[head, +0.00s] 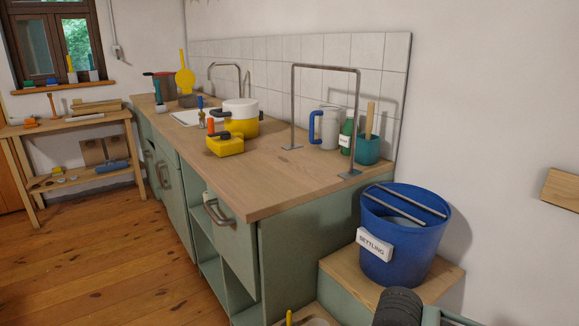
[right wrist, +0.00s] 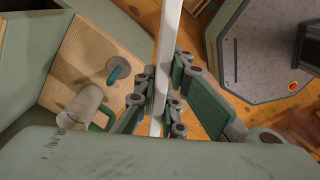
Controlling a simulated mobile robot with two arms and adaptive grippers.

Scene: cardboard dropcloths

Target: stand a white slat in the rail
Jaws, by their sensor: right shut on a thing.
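A white slat (right wrist: 168,45) shows in the right wrist view as a long, straight, narrow strip running down from the top edge. My right gripper (right wrist: 160,98) is shut on it, with green-padded fingers on both sides. The slat's upper end is out of the frame, and its lower end is hidden near the gripper. The slat does not show in the head view. A tall bent metal frame (head: 324,67) stands on the worktop with two foot plates; I cannot tell whether it is the task's rail. My left gripper is in neither view.
The wooden worktop (head: 262,184) holds a yellow-and-white pot (head: 240,118), a yellow box (head: 225,146), a white jug (head: 325,128), a green bottle (head: 347,133) and a teal cup (head: 367,150). A blue bucket (head: 400,245) labelled "SETTLING" stands below the counter's right end, with two bars across it.

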